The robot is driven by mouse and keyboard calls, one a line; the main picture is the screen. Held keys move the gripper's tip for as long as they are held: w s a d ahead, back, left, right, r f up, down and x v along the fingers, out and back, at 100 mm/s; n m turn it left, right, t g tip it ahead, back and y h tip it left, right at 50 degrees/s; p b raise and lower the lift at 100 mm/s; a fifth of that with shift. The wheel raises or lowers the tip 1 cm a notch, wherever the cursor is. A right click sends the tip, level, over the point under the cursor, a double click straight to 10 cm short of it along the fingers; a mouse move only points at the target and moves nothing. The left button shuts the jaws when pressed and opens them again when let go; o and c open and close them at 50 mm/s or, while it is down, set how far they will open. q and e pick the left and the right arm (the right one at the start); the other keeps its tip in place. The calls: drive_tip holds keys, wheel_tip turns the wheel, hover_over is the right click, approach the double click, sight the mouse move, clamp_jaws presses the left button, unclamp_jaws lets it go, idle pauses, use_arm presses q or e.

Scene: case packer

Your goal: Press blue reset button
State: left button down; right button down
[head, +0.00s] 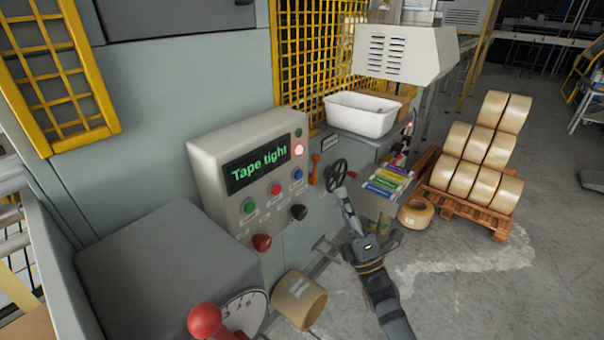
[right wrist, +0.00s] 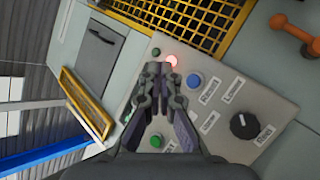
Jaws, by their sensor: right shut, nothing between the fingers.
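The blue button (head: 297,174) is on the sloped grey control panel (head: 215,160), below the lit red lamp (head: 299,149). In the right wrist view the blue button (right wrist: 194,81) shows just right of my fingertips. My right gripper (head: 343,196) is shut and empty, to the right of the panel in the head view and apart from the blue button there. In the right wrist view its closed fingers (right wrist: 158,72) cover part of the panel face. The panel's red button (head: 275,189) is beside the blue one. My left gripper is not in view.
The panel display (head: 257,169) reads "Tape tight". A green button (head: 249,206), a black knob (head: 298,212) and a red mushroom button (head: 262,242) are nearby. A handwheel (head: 335,175) and an orange lever (head: 314,169) stand right of the panel. Tape rolls (head: 484,150) sit on a pallet.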

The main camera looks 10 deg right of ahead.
sight(298, 175)
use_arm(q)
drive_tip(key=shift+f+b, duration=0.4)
use_arm(e)
drive_tip(key=w+a, duration=0.5)
drive_tip(key=w, duration=0.2)
drive_tip(key=shift+a, duration=0.2)
drive_tip(key=shift+f, duration=0.1)
idle(1.0)
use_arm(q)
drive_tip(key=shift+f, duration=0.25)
use_arm(e)
drive_tip(key=shift+w+a, duration=0.3)
drive_tip(key=shift+w, duration=0.1)
